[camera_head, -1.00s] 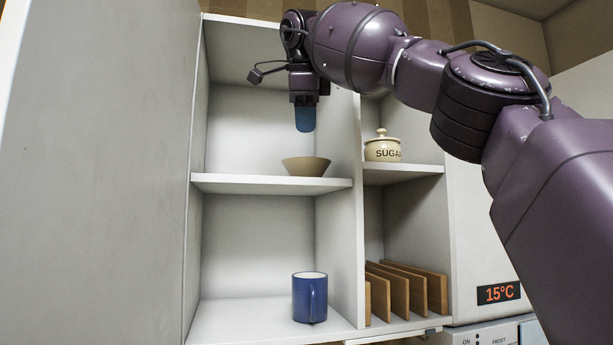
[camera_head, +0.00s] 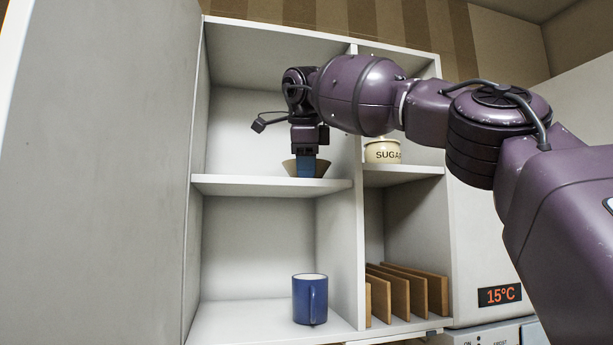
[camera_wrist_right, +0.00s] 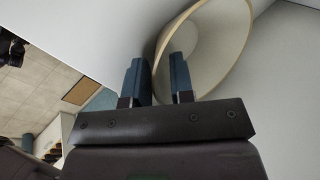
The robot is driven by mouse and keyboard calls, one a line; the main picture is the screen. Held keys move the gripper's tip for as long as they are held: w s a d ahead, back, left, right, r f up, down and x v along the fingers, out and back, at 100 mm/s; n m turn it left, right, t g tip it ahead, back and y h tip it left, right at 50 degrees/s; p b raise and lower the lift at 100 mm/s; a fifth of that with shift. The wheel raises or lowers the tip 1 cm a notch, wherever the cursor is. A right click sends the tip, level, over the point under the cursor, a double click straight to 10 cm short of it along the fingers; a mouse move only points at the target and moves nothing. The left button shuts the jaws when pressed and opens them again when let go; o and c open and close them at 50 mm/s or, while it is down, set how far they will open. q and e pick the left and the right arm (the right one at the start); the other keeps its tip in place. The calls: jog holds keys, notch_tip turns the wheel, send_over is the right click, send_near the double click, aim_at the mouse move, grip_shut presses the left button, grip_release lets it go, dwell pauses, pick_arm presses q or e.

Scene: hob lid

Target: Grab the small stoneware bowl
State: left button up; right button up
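The small stoneware bowl (camera_head: 321,168), beige and flared, stands upright on the upper left shelf. My right gripper (camera_head: 306,172) points down at it, and its blue fingers hide the middle of the bowl in the head view. In the right wrist view the two fingers of the gripper (camera_wrist_right: 159,72) are apart. The near rim of the bowl (camera_wrist_right: 218,42) runs between them, with one finger outside and the other over the bowl's inside. I cannot tell whether either finger touches the wall. My left gripper is not in view.
The shelf board (camera_head: 250,184) has free room left of the bowl. An upright divider (camera_head: 355,210) stands close on the right, with a sugar pot (camera_head: 382,152) beyond it. Below are a blue mug (camera_head: 310,299) and several wooden boards (camera_head: 395,294).

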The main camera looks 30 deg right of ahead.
jog(key=shift+c, duration=0.3)
grip_shut()
